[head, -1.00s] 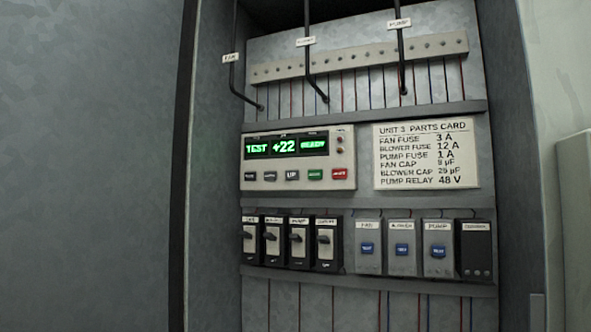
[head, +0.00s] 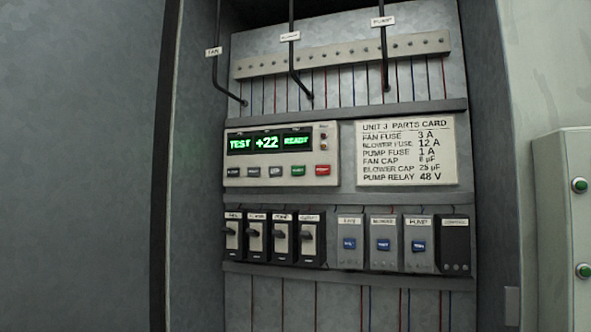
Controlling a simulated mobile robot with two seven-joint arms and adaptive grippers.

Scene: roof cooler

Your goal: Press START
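A white control unit (head: 231,153) is mounted in the open cabinet in the head view. Its display (head: 268,142) reads TEST, +22 and READY in green. Below the display is a row of buttons: three dark or grey ones, a green button (head: 298,170) and a red button (head: 323,170). Their lettering is too small to read, so I cannot tell which one says START. Neither of my grippers is in view, and nothing touches the unit.
A parts card (head: 407,153) is right of the unit. Below are black breaker switches (head: 282,240) and grey modules with blue buttons (head: 383,244). A pale box (head: 556,230) with two green buttons stands at right. A grey door or wall (head: 80,160) fills the left.

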